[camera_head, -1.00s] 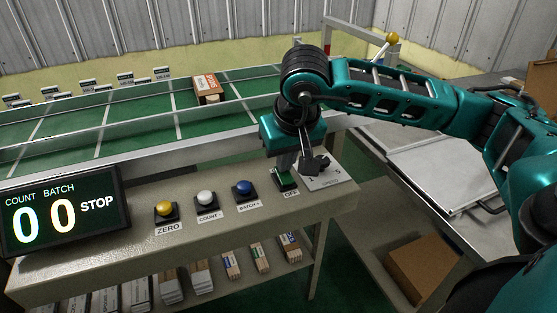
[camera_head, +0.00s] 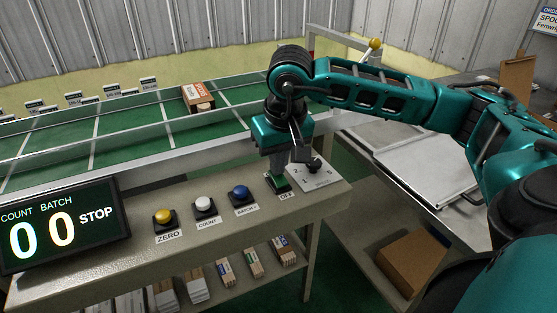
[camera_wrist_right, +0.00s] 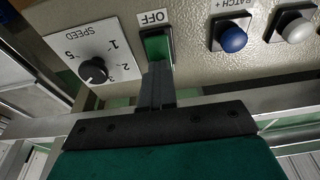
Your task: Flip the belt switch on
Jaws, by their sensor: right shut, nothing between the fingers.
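The belt switch (camera_head: 279,184) is a green rocker in a dark frame on the control panel, labelled OFF. In the right wrist view the switch (camera_wrist_right: 157,45) shows its green face above my fingertips. My right gripper (camera_head: 277,172) is shut and empty, pointing down at the switch. Its closed fingers (camera_wrist_right: 158,72) overlap the switch's lower end in the wrist view; I cannot tell if they touch it. The display (camera_head: 62,226) reads COUNT 0, BATCH 0 and STOP. My left gripper is not in view.
Yellow (camera_head: 163,216), white (camera_head: 204,204) and blue (camera_head: 239,192) buttons sit left of the switch. A black speed knob (camera_wrist_right: 92,71) sits beside it. Behind the panel runs a green conveyor (camera_head: 130,120) with rails and an orange-and-white box (camera_head: 197,97) on it.

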